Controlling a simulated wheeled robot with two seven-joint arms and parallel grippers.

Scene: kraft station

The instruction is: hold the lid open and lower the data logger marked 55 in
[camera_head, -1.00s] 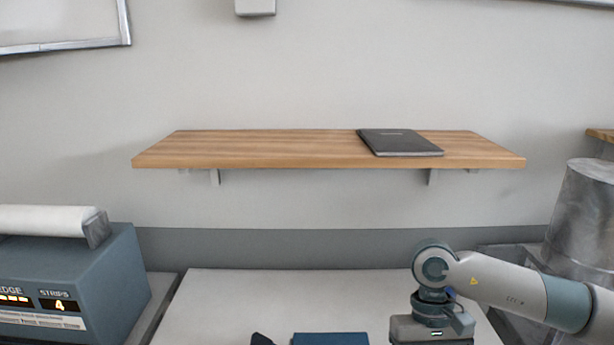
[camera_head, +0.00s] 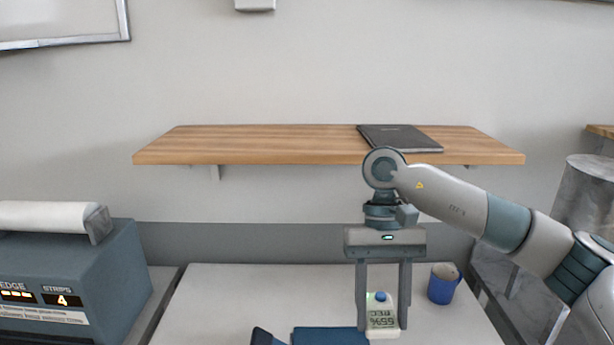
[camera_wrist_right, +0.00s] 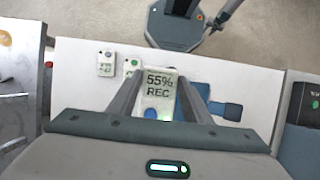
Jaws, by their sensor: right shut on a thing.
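My right gripper (camera_head: 383,326) points down and is shut on the data logger (camera_head: 381,313), a pale device with a blue button. In the right wrist view the logger's screen (camera_wrist_right: 159,84) reads "55% REC". It is held above the light table. Just left of it, a blue box-like thing (camera_head: 330,338) is cut off by the lower edge of the head view, with a dark blue piece (camera_head: 264,338) beside it. Blue parts (camera_wrist_right: 228,111) also show behind the gripper in the wrist view. I cannot tell the lid's state. My left gripper is not in view.
A blue mug (camera_head: 442,287) stands right of my right gripper. Two other small pale devices (camera_wrist_right: 106,63) lie on the table in the wrist view. A blue machine (camera_head: 75,275) is at the left; a wall shelf (camera_head: 260,145) holds a dark notebook (camera_head: 400,138).

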